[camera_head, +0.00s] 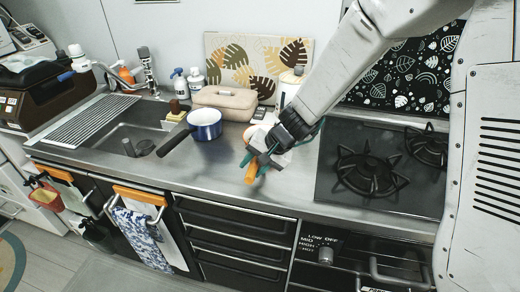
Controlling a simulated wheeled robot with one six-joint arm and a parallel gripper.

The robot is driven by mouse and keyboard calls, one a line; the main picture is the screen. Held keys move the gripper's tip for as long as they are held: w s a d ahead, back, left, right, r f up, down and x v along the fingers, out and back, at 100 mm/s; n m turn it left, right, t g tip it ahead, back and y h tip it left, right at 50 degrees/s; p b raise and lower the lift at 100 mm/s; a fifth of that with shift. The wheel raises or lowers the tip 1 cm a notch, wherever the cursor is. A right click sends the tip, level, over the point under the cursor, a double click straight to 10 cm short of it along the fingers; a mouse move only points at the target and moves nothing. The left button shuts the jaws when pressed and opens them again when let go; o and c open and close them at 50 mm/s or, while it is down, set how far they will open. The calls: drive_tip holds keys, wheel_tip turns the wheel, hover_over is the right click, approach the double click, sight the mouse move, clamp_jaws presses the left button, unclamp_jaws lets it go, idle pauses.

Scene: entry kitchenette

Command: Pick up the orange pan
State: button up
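My gripper (259,160) reaches down over the counter between the blue pan and the stove. Its teal fingers are around or just above an orange piece (251,174) that sticks out toward the counter's front. This may be the handle of the orange pan, but my gripper and arm hide the rest. I cannot tell whether the fingers touch or grip it. A blue pan (204,131) with a white inside and a long dark handle stands on the counter to the left of my gripper.
The black stove (330,185) is to the right, the sink (125,125) with a drying rack (92,121) to the left. A beige case (224,101), bottles (196,80) and a leaf-pattern board (240,50) stand behind. The counter's front strip is clear.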

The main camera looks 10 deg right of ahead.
clamp_jaws()
drive_tip(key=shift+r, duration=0.15)
